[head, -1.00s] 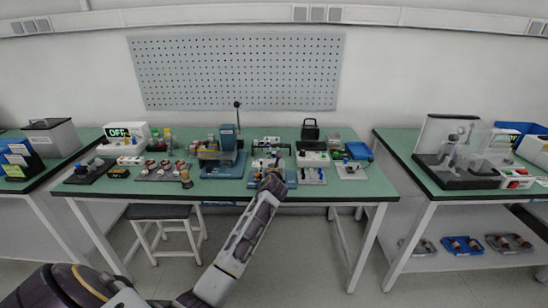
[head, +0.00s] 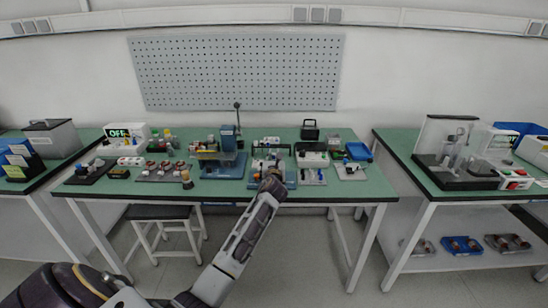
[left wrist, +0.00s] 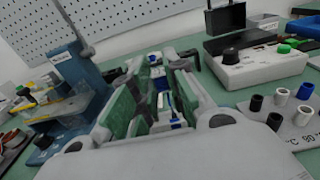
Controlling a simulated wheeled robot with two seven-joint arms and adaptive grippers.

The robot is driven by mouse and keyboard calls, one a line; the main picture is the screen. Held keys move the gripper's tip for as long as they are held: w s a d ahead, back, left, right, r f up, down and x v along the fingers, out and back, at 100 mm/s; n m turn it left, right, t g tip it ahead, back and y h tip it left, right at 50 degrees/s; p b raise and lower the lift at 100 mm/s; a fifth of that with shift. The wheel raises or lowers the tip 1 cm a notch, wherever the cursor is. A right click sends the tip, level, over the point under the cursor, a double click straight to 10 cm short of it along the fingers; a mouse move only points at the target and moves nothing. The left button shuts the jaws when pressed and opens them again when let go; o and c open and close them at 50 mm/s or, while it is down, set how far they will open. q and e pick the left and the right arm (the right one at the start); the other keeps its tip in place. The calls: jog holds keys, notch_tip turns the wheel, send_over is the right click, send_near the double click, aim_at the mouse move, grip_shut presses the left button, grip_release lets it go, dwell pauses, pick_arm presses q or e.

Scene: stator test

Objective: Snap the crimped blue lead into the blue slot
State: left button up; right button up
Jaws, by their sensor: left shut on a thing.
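My left gripper (head: 271,181) is over the front of a blue-based fixture (head: 291,180) at the middle of the bench. In the left wrist view its green-padded fingers (left wrist: 158,98) are shut on a small piece with blue on it, which seems to be the blue lead (left wrist: 164,103). White and blue parts show between and beyond the fingers, and I cannot tell lead from fixture clearly there. The blue slot cannot be made out, so I cannot tell whether the lead touches it. My right gripper is out of view.
A blue press (head: 226,160) stands left of the fixture. A white tester with a black knob (left wrist: 247,68) and a grey plate with black and white posts (left wrist: 292,112) are on the right. A blue tray (head: 358,151) lies farther right. The bench's front strip is mostly clear.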

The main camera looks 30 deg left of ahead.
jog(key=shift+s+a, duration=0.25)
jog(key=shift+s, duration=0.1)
pick_arm(q)
jog(key=shift+f+p, duration=0.15)
jog(key=shift+p, duration=0.2)
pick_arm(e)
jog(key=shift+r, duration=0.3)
pick_arm(q)
jog(key=shift+f, duration=0.45)
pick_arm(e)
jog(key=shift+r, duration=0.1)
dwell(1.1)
